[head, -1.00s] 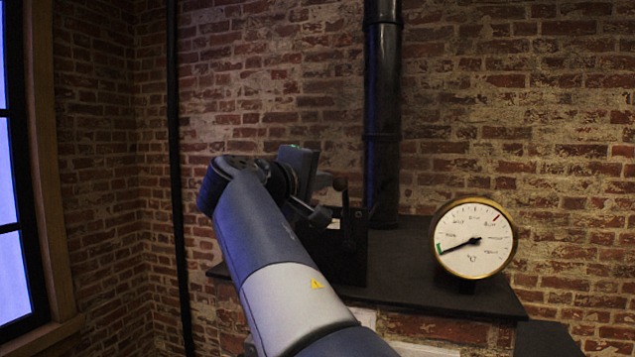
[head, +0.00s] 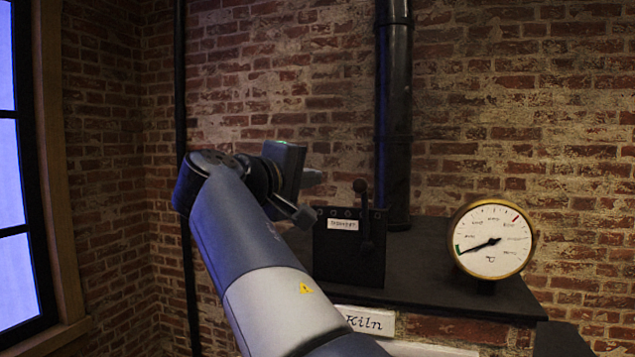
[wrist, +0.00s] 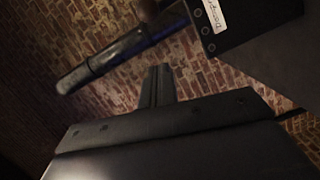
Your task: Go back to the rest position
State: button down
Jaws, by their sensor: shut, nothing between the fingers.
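My gripper (head: 312,178) is at the end of my raised arm in the head view, left of a black lever box and a little above its top. In the wrist view the two dark fingers (wrist: 158,86) lie together, shut, with nothing between them. The box (head: 335,262) has a small white label and a lever (head: 366,222) with a round knob at its top. A gap shows between gripper and lever. The labelled box also shows at the wrist view's upper right (wrist: 262,50).
The box stands on a dark kiln top (head: 440,285) with a "Kiln" sign (head: 366,321) below. A round brass gauge (head: 494,240) stands at the right, and a black flue pipe (head: 394,120) rises behind. A window (head: 15,180) is at the left. Brick walls close the back.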

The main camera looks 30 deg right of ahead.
jog(key=b+v, duration=0.1)
jog(key=v, duration=0.5)
jog(key=shift+w+f, duration=0.15)
